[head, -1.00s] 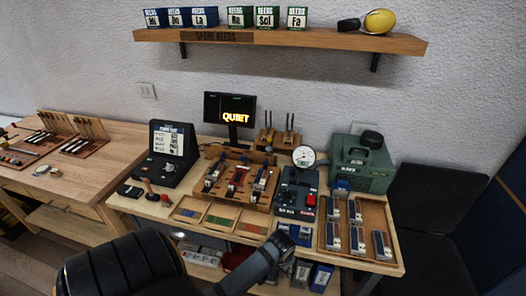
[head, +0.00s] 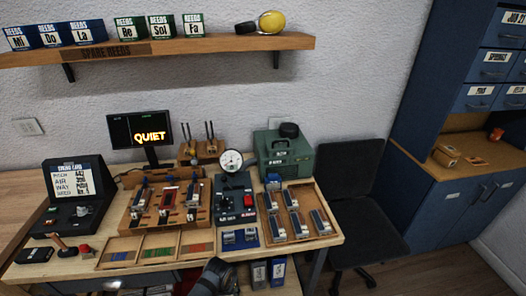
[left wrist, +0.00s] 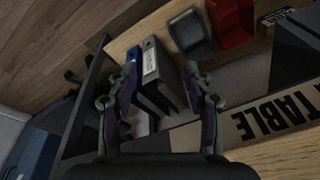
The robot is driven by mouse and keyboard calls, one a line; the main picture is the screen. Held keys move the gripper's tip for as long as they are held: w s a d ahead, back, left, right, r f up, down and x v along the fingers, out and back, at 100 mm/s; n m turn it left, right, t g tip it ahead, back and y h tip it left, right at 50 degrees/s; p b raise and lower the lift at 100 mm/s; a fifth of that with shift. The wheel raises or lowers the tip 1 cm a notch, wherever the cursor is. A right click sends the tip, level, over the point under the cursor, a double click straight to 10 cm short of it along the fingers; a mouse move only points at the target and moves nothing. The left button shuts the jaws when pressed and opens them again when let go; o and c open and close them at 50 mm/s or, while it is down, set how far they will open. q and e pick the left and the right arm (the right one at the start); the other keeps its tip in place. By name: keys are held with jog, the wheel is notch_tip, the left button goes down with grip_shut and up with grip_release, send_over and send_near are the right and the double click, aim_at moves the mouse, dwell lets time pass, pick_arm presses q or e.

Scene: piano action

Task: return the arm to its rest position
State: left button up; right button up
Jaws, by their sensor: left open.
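My left gripper (left wrist: 163,88) shows in the left wrist view with its two fingers spread wide, open and with nothing gripped. Beyond and between the fingertips are dark boxes, one with a white label (left wrist: 150,60); they look apart from the fingers. In the head view only a dark piece of my left arm shows at the bottom edge, in front of the workbench (head: 330,240); the fingers are not visible there. My right gripper is in neither view.
The bench holds a wooden reed jig (head: 165,205), a dark gauge box (head: 235,190), a tray of reed blocks (head: 300,238), a green machine (head: 285,155) and a screen (head: 140,133). A black chair (head: 350,205) stands right. A red bin (left wrist: 232,22) sits below the bench.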

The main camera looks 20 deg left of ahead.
pick_arm(q)
jog(key=s+f, duration=0.6)
jog(key=f, duration=0.5)
jog(key=s+f, duration=0.7)
jog(key=s, duration=0.4)
jog(key=s+f+g, duration=0.1)
jog(key=s+f, duration=0.5)
jog(key=s, duration=0.5)
jog(key=shift+f+m, duration=0.35)
jog(key=shift+m, duration=0.05)
jog(key=shift+c, duration=0.4)
